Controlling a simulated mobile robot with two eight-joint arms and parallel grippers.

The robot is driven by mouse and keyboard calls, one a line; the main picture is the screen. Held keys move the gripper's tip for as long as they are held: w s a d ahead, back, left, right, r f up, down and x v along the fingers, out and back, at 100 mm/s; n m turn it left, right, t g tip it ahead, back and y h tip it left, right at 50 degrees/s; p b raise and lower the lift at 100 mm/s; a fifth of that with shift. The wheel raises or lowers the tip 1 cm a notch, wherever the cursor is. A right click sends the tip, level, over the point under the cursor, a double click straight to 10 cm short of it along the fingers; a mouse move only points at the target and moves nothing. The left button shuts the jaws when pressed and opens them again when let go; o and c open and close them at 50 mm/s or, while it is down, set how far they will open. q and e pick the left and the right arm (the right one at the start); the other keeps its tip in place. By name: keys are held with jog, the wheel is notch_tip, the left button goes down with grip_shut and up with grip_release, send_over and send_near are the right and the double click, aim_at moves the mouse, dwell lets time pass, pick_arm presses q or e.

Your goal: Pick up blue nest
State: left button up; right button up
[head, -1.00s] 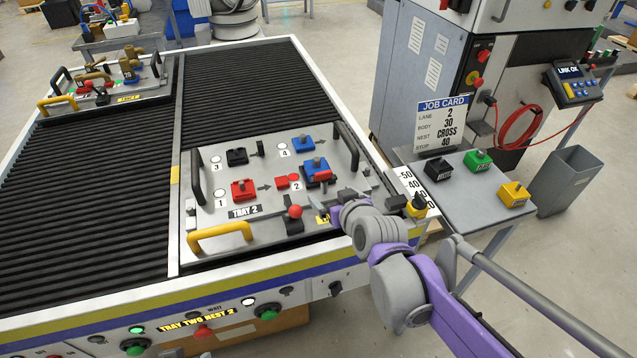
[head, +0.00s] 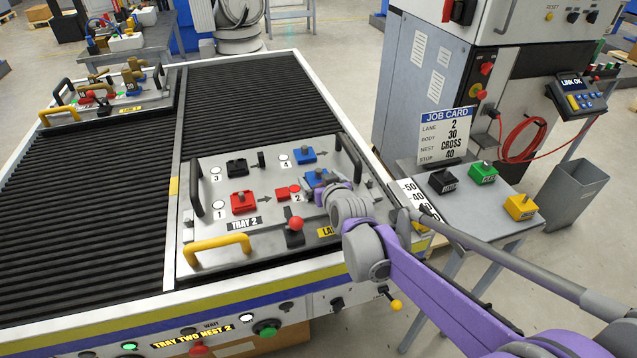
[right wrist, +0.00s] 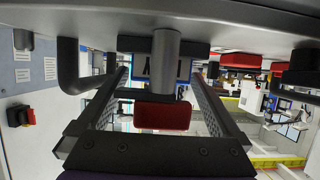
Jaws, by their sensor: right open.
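Tray 2 (head: 262,238) lies on the near right conveyor lane. A blue nest (head: 315,177) with a grey knob sits at its position 2, partly covered by my right gripper (head: 318,190). My right gripper is open, low at the position 2 nest, and shows no clear hold. In the right wrist view a grey cylinder (right wrist: 180,50) appears between the spread fingers, with a red block (right wrist: 162,115) beyond. Contact cannot be told. My left gripper is out of view.
A red nest (head: 243,202), a black nest (head: 237,165) and a red-knobbed lever (head: 296,224) stand on the tray. A yellow handle (head: 218,247) and black handles edge it. A side table (head: 470,215) holds black, green and yellow blocks beside my right arm.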

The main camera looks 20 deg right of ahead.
jog(key=shift+x, duration=0.75)
grip_shut()
